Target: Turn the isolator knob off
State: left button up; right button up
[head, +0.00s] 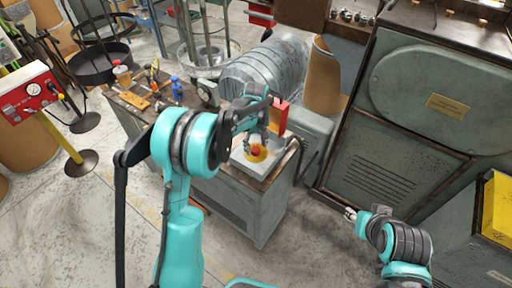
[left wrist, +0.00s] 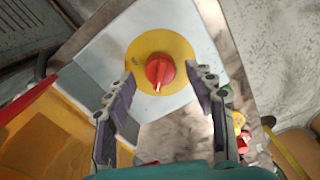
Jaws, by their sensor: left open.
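The isolator knob is red on a round yellow plate, set on a light grey box. In the left wrist view the knob (left wrist: 160,70) sits near the top middle, on the yellow plate (left wrist: 180,45). In the head view the knob (head: 256,151) shows small on the cabinet's corner. My left gripper (left wrist: 165,82) is open, with one finger on each side below the knob; I see no clear contact. In the head view the left gripper (head: 254,138) hangs over the plate and partly covers it. My right gripper (head: 350,214) is far off at the lower right, too small to judge.
The grey cabinet (head: 245,205) carries the knob's box, with a red box (head: 279,116) close behind the gripper. Small tools and a blue bottle (head: 177,88) stand on its left end. A large grey machine (head: 440,90) stands right. The floor in front is clear.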

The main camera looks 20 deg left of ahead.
aim_at(256, 148)
pick_arm(q)
notch_tip(256, 148, up, 11)
jog(key=shift+f, duration=0.15)
dwell(0.5)
jog(key=s+r+m+t, duration=0.2)
jog(key=s+r, duration=0.3)
jog(key=s, duration=0.2)
jog(key=s+f+m+t, duration=0.2)
jog(key=s+m+t, duration=0.3)
jog(key=s, duration=1.4)
jog(key=m, duration=0.2)
jog(key=shift+s+a+f+m, duration=0.2)
jog(key=shift+s+a+m, duration=0.1)
jog(key=shift+s, duration=0.05)
